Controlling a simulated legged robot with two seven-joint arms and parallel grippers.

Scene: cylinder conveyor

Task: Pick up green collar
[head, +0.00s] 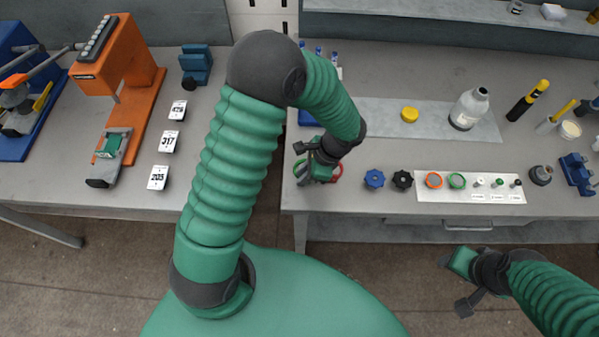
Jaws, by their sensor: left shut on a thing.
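A green collar (457,181) lies flat on a white board (515,194) at the front of the right bench, beside an orange collar (433,180). My left gripper (317,171) is at the bench's front left corner, well to the left of the green collar.
Blue (375,179) and black (403,180) knobs stand between my left gripper and the board. Small pegs (498,182) stand right of the green collar. A yellow cap (410,115) and white bottle (469,108) stand behind. A gap separates the two benches.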

